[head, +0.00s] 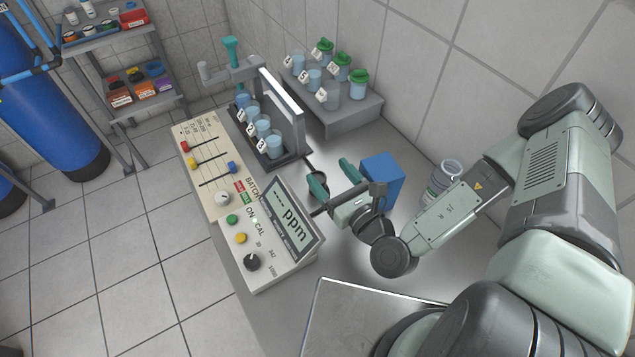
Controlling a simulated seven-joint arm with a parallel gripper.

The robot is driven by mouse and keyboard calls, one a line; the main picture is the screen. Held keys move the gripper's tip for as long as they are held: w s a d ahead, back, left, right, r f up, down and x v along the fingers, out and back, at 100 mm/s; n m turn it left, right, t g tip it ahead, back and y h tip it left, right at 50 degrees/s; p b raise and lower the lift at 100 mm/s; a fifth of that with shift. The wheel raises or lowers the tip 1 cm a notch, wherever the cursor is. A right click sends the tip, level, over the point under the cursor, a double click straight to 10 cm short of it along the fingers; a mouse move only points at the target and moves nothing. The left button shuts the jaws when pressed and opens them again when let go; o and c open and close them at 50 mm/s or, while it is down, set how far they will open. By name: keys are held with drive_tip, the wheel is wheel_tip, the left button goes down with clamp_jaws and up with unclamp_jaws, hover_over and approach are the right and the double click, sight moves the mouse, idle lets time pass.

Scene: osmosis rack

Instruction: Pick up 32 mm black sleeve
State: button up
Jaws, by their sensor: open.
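My gripper (332,178) is above the grey bench, its two teal fingers apart and pointing toward the back left. A small dark rounded object (322,174), possibly the black sleeve, shows beside the left finger, which partly covers it. I cannot tell its exact shape or whether the finger touches it. Nothing is clearly held between the fingers.
A blue block (382,178) stands close behind my gripper. The control panel (290,226) with its ppm display is at left. A stand (279,104) with labelled beakers and a grey step (347,119) with green-lidded jars are behind. A white jar (436,187) is right.

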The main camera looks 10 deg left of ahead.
approach(313, 172)
drive_tip(key=shift+w+a+f, duration=0.2)
drive_tip(key=shift+w+a, duration=0.2)
drive_tip(key=shift+w, duration=0.05)
drive_tip(key=shift+w+a+f, duration=0.2)
drive_tip(key=shift+w+a, duration=0.25)
drive_tip(key=shift+w+a+r, duration=0.15)
drive_tip(key=shift+w+a, duration=0.3)
drive_tip(key=shift+w, duration=0.05)
drive_tip(key=shift+x, duration=3.1)
drive_tip(key=c, duration=1)
drive_tip(key=shift+c, duration=0.2)
drive_tip(key=shift+r, duration=0.1)
